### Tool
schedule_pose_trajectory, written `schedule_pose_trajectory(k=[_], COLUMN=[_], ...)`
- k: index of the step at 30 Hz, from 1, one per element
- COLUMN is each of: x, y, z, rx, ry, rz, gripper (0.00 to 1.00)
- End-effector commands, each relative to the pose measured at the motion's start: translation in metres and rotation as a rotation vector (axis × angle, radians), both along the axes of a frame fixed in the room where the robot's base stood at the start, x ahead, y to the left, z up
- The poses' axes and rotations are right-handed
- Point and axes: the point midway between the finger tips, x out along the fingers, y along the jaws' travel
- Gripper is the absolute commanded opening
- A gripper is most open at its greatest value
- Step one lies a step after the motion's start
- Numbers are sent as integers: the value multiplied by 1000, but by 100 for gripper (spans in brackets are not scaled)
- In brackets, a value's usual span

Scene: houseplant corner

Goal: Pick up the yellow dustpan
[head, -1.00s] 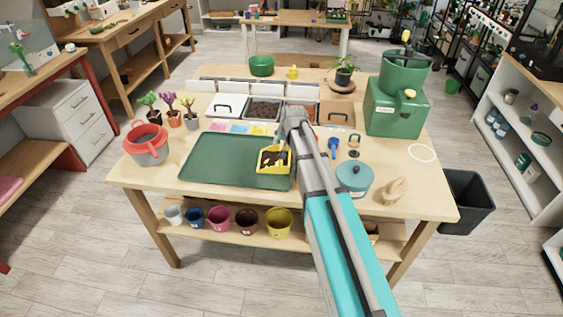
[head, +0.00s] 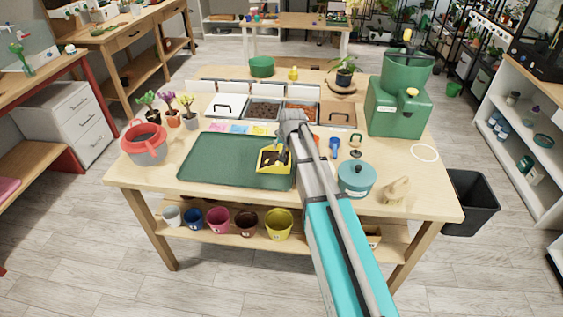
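The yellow dustpan (head: 267,168) lies at the right end of the dark green mat (head: 215,160) on the table. Dark soil or debris shows inside it. My arm reaches in from the lower right, and my gripper (head: 283,147) is at the dustpan's upper right side, by its handle end. The fingers are small and partly hidden by my own wrist. I cannot tell whether they are open, closed, or touching the dustpan.
A teal lidded pot (head: 356,178) stands right of my arm, with a blue scoop (head: 334,147) behind it. Bins of soil (head: 264,110) and a green machine (head: 398,105) stand behind. The mat's left part is clear.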

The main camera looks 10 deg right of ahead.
Motion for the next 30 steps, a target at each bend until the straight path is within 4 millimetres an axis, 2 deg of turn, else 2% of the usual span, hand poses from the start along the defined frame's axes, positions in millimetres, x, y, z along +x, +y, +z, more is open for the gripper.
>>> schedule_pose_trajectory(k=[1, 8, 28, 30], x=[3, 8, 9, 9], y=[0, 1, 1, 1], z=[-8, -18, -19, -19], rx=[0, 0, 0, 0], ry=[0, 0, 0, 0], rz=[0, 0, -1, -1], gripper=[62, 62, 62, 51])
